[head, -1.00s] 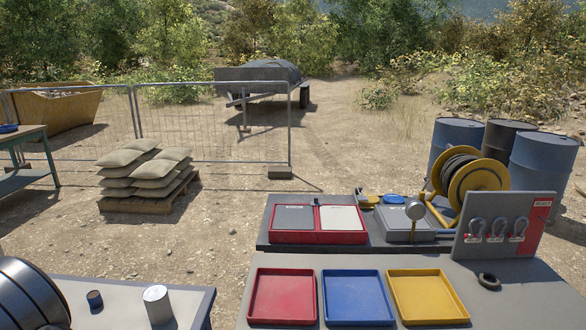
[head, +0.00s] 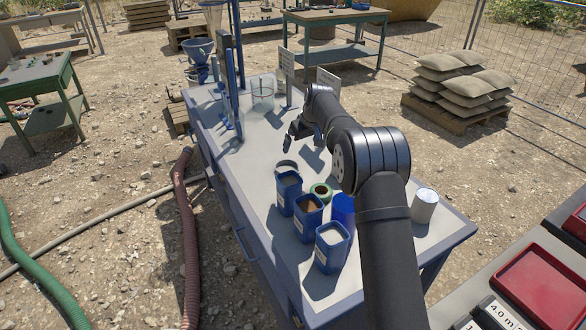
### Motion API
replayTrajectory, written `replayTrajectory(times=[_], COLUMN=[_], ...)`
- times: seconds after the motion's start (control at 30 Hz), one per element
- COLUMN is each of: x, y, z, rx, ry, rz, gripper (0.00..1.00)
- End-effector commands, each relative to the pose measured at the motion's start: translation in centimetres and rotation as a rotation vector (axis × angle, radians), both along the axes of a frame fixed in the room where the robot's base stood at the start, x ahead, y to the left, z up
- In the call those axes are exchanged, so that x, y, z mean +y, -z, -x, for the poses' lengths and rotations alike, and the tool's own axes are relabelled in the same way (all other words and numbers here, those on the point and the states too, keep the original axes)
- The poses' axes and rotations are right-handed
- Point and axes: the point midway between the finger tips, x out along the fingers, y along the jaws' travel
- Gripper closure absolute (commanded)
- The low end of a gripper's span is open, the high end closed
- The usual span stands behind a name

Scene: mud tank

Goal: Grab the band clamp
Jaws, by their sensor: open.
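My gripper (head: 297,133) shows in the head view above the far half of the grey-blue bench (head: 230,165), its fingers pointing down and to the left. It is open and I see nothing between its fingers. A thin grey ring (head: 287,164) lies just behind the row of blue containers, below my gripper in the picture and apart from it. It may be the band clamp, but it is partly hidden and too small to be sure. A green ring (head: 321,190) sits beside the containers, close to my arm.
Blue open-topped containers (head: 332,247) stand along the bench's near left side. A pale can (head: 424,205) stands at the right. A clear beaker (head: 262,92) and blue upright frame (head: 232,90) stand at the far end. Red trays (head: 545,285) are at lower right.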

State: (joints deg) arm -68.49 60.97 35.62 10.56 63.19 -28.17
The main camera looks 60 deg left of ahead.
Motion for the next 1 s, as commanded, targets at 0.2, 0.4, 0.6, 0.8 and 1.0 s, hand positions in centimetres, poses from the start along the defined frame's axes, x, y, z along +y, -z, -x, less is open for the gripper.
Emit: replayTrajectory(times=[0.2,0.4,0.6,0.8,1.0], x=[1.7,3.1,4.0,4.4,5.3], y=[4.3,7.6,9.8,10.7,13.2], z=[0.3,0.4,0.4,0.5,1.2], rx=[0.0,-0.001,0.0,0.0,0.0], ry=[-0.001,-0.001,0.0,0.0,-0.001], rz=[0.004,0.002,0.002,0.002,0.003], gripper=[0.0,0.0,0.0,0.0,0.0])
